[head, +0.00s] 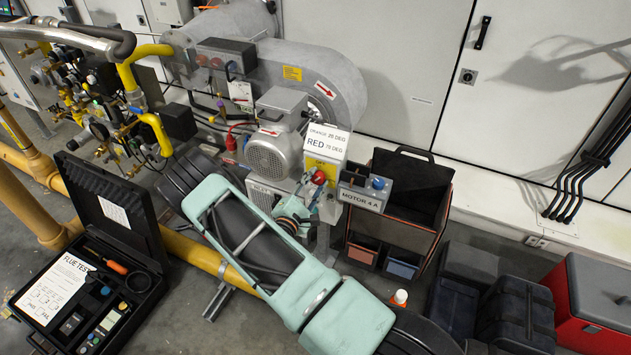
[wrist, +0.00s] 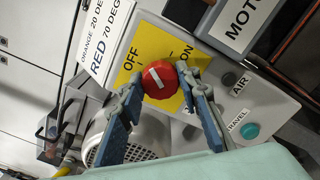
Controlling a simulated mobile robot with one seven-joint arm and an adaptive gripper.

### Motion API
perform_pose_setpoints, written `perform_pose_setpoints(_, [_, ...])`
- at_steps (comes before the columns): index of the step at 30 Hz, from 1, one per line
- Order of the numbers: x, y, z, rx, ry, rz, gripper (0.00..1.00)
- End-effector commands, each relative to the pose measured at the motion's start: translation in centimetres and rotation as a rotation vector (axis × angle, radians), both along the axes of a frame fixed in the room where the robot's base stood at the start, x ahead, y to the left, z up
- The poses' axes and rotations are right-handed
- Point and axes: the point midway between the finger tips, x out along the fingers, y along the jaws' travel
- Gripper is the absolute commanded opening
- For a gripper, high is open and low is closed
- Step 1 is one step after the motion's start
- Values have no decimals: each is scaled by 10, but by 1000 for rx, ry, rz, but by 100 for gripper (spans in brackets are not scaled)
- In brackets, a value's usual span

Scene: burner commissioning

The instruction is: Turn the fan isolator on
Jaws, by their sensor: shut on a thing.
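The fan isolator's red knob (wrist: 160,80) sits on a yellow plate (wrist: 150,42) marked OFF at left and ON at right in the wrist view. A white bar marks the knob's face; it slants in the picture, and I cannot tell exactly which label it points at. My gripper (wrist: 158,88) is shut on the knob, one blue-padded finger on each side.
A green button (wrist: 250,131) and a dark button (wrist: 228,79) marked AIR are close by the right finger. The fan motor (head: 273,148) stands left of the panel. An open flue test case (head: 88,260) lies at left; a tool bag (head: 395,215) stands at right.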

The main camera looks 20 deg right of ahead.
Motion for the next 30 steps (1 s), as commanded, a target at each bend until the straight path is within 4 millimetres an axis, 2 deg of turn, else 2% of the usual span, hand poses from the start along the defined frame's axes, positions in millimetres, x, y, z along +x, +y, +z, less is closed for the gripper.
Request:
perform_pose_setpoints(18, [0, 1, -2, 411, -411, 2, 7])
perform_pose_setpoints(30, [0, 1, -2, 614, -615, 1, 7])
